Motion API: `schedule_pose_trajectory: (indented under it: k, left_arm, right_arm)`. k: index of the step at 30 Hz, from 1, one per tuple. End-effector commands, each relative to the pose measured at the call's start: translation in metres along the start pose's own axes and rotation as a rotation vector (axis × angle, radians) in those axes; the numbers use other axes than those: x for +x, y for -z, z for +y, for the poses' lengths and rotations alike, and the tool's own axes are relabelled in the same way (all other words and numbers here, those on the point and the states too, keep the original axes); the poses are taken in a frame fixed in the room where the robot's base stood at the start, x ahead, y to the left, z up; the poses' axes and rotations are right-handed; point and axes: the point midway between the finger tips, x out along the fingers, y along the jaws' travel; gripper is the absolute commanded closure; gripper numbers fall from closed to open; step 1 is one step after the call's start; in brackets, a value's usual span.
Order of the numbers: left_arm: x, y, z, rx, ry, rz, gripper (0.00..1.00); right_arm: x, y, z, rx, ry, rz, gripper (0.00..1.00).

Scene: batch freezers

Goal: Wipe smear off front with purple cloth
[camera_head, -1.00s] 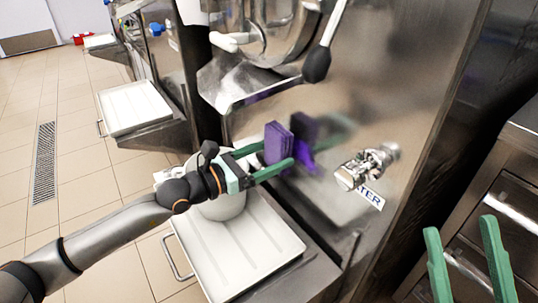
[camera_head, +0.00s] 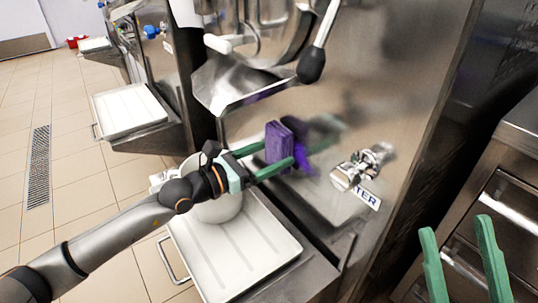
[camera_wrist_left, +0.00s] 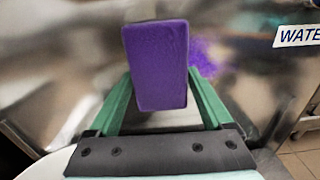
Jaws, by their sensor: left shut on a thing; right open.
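The purple cloth (camera_head: 279,143) is a folded block held between the green fingers of my left gripper (camera_head: 285,152). In the left wrist view the cloth (camera_wrist_left: 157,65) stands upright between the finger ends. It is close to the shiny steel front (camera_head: 400,75) of the freezer; I cannot tell whether it touches. A purple patch beside the cloth on the steel looks like its reflection. I cannot make out a smear for certain among the blurred reflections. My right gripper (camera_head: 459,230) is open and empty at the lower right, away from the front.
A steel tap (camera_head: 360,168) and a WATER label (camera_head: 367,196) are right of the cloth. A black-knobbed lever (camera_head: 311,66) and chute (camera_head: 235,90) are above. A white bucket (camera_head: 220,208) stands on a white tray (camera_head: 240,260) below. Steel drawers (camera_head: 500,200) stand at right.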

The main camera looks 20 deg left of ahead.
Motion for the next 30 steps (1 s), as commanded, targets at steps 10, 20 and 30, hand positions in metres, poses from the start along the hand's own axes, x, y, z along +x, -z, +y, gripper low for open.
schedule_pose_trajectory:
  k: [10, 20, 30]
  left_arm:
    - [0.006, -0.001, 0.0, 0.0, 0.001, -0.001, 0.61]
    - [0.005, -0.005, -0.018, -0.004, 0.002, 0.0, 0.61]
    - [0.004, -0.002, -0.036, 0.0, 0.001, -0.001, 0.61]
  right_arm:
    - [0.0, 0.0, 0.0, 0.0, 0.0, 0.0, 0.43]
    - [0.019, 0.018, 0.009, 0.0, 0.0, 0.0, 0.43]
    - [0.031, 0.029, 0.014, -0.001, -0.001, 0.0, 0.43]
